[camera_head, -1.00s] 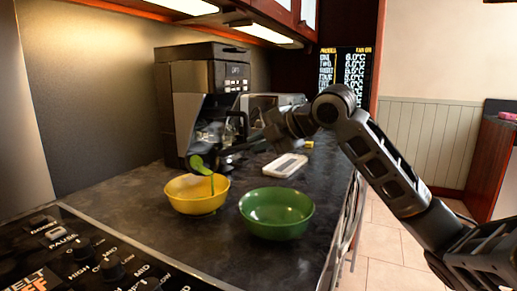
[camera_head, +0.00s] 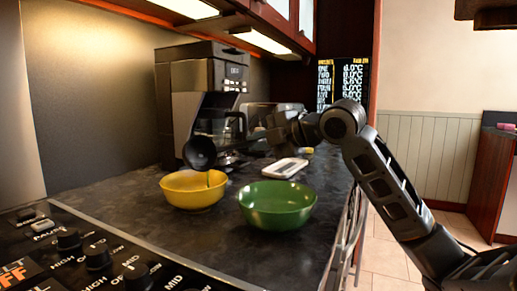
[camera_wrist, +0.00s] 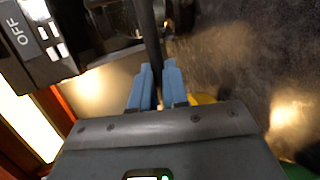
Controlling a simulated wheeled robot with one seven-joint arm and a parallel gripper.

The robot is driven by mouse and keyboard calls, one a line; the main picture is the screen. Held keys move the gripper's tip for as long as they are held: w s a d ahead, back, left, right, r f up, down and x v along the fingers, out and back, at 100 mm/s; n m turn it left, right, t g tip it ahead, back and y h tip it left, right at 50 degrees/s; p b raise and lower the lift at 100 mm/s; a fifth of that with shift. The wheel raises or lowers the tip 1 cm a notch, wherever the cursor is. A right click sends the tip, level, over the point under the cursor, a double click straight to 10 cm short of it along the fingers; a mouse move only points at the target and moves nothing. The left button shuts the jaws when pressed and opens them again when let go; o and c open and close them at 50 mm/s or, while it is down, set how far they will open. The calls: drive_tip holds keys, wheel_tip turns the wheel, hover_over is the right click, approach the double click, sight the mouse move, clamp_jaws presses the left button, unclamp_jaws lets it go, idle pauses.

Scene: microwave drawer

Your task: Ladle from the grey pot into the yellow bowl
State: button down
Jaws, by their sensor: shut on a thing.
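My gripper (camera_head: 277,133) is shut on the dark handle of a ladle (camera_head: 200,153). In the wrist view the blue fingers (camera_wrist: 157,88) pinch that handle (camera_wrist: 151,40). The ladle's head is tipped over above the yellow bowl (camera_head: 184,194), apart from it, and looks dark. A short, thin green streak shows below it at the bowl. The bowl stands upright on the counter; its contents are mostly hidden by its near wall. A sliver of yellow also shows in the wrist view (camera_wrist: 204,98). The grey pot is not in view.
A green bowl (camera_head: 277,215) stands just right of the yellow one. A coffee machine (camera_head: 189,84) is behind the ladle. A white flat device (camera_head: 287,168) lies farther back. A knobbed control panel (camera_head: 96,255) fills the front left. The dark counter (camera_head: 120,205) is clear left of the bowls.

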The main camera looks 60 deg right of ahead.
drive_tip(key=shift+s+f+t+b, duration=0.1)
drive_tip(key=shift+f+t+b, duration=0.6)
drive_tip(key=shift+b, duration=1.7)
drive_tip(key=shift+r+t+h+b, duration=0.3)
drive_tip(key=shift+t+b, duration=0.3)
drive_tip(key=shift+b, duration=0.15)
drive_tip(key=shift+r, duration=0.15)
drive_tip(key=shift+r+g+p, duration=0.2)
drive_tip(key=shift+g+p, duration=0.2)
drive_tip(key=shift+p, duration=0.85)
drive_tip(key=g+p, duration=0.2)
drive_tip(key=p, duration=0.1)
drive_tip(key=g+y+p, duration=0.1)
drive_tip(key=p, duration=0.2)
drive_tip(key=shift+r+g+p, duration=0.3)
drive_tip(key=shift+g, duration=0.1)
drive_tip(key=g+p, duration=0.2)
drive_tip(key=p, duration=0.2)
drive_tip(key=g+y+p, duration=0.1)
drive_tip(key=g+p, duration=0.1)
drive_tip(key=p, duration=0.1)
drive_tip(key=shift+r+p, duration=0.4)
drive_tip(key=g+p, duration=0.2)
drive_tip(key=p, duration=0.2)
drive_tip(key=r+g+y+p, duration=0.1)
drive_tip(key=g+p, duration=0.2)
drive_tip(key=p, duration=0.2)
drive_tip(key=shift+p, duration=0.3)
